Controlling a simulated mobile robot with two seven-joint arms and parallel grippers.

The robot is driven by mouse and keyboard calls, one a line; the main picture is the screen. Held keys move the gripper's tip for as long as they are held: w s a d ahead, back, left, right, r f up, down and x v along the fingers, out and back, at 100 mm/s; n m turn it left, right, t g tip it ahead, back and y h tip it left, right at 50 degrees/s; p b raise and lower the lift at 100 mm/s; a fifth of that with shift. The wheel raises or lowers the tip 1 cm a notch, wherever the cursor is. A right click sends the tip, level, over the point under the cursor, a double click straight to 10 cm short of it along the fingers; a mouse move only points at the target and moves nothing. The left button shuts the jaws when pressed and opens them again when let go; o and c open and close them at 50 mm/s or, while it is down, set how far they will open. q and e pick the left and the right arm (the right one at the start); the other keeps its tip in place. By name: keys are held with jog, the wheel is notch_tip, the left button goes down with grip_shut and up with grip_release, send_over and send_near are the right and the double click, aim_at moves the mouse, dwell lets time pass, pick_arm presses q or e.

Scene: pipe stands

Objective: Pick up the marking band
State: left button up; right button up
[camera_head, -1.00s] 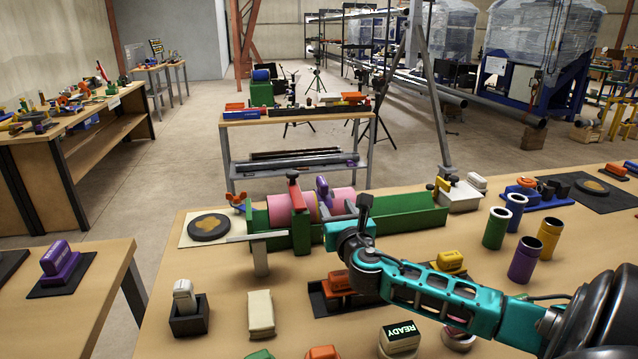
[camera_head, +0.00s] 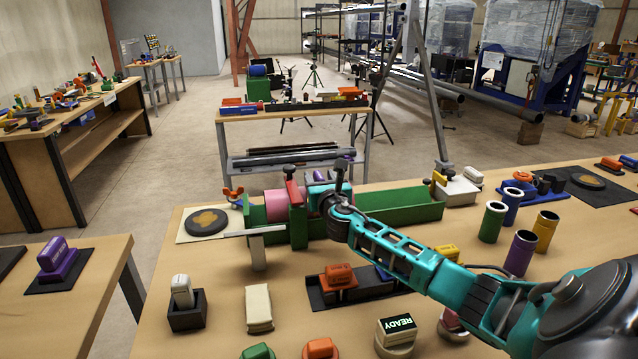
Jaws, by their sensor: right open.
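A pink pipe (camera_head: 276,202) lies in the green pipe stand (camera_head: 395,215). A red upright clamp piece (camera_head: 294,192) crosses it. A purple piece (camera_head: 318,176), possibly the marking band, shows at the pipe just right of the red piece and is mostly hidden by my gripper. My right gripper (camera_head: 327,190) is open at the pipe, over or beside the purple piece; its fingertips are hard to see, and I cannot tell whether they touch it. My left gripper is not in view.
Near the front are an orange block on a dark tray (camera_head: 322,299), a cream block (camera_head: 258,307), a white block in a black holder (camera_head: 187,320) and a READY block (camera_head: 395,331). Several coloured cups (camera_head: 521,252) stand right. A black disc (camera_head: 206,222) lies left of the stand.

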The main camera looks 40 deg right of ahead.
jog(key=shift+w+d, duration=0.3)
jog(key=shift+w, duration=0.25)
grip_shut()
